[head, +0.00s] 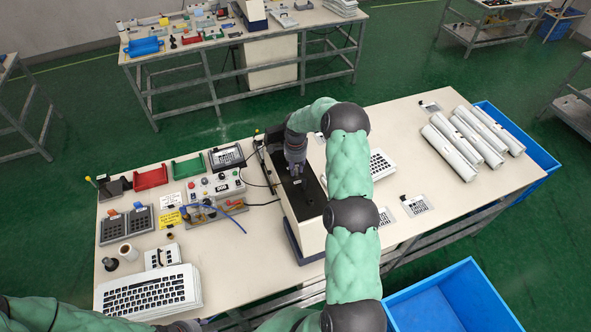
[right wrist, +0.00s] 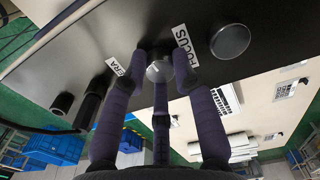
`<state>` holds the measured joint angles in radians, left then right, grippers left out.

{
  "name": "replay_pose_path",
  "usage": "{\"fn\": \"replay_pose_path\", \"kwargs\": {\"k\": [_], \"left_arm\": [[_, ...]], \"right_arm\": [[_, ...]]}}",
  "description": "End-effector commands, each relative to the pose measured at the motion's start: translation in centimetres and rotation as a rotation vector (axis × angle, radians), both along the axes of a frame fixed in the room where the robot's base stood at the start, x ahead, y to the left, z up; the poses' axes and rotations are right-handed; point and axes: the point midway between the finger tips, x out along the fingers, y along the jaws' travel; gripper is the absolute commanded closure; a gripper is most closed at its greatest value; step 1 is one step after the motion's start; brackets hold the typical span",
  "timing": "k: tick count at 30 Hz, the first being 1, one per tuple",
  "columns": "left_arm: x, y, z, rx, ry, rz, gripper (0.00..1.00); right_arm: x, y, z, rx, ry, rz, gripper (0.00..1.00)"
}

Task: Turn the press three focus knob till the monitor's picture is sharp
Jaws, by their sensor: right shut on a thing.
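My right gripper (head: 296,168) reaches down over the dark top of the press (head: 308,198). In the right wrist view its fingers (right wrist: 160,75) are shut around a small silver knob (right wrist: 158,71), beside a white label reading FOCUS (right wrist: 184,46). The fingers hide part of the knob.
A larger silver disc (right wrist: 230,41) and a partly hidden label ending in ERA (right wrist: 116,66) are close to the fingers. A white keyboard (head: 152,291), red bin (head: 150,178) and control box (head: 215,187) lie left. White rolls (head: 450,147) and a blue crate (head: 450,300) are right.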

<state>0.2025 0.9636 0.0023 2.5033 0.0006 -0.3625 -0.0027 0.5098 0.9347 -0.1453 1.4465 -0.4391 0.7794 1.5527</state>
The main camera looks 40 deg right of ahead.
Motion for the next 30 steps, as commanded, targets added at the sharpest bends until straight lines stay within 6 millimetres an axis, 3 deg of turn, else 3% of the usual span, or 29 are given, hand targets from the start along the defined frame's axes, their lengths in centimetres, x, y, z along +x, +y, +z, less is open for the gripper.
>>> {"fn": "replay_pose_path", "kwargs": {"k": [12, 30], "left_arm": [[0.0, 0.0, -4.7, 0.000, 0.000, 0.000, 0.60], [0.0, 0.0, -7.1, 0.000, 0.000, 0.000, 0.60]], "right_arm": [[0.1, 0.0, -0.4, -0.002, -0.003, 0.338, 1.00], [0.0, 0.0, -0.1, 0.000, 0.001, 0.657, 1.00]]}}
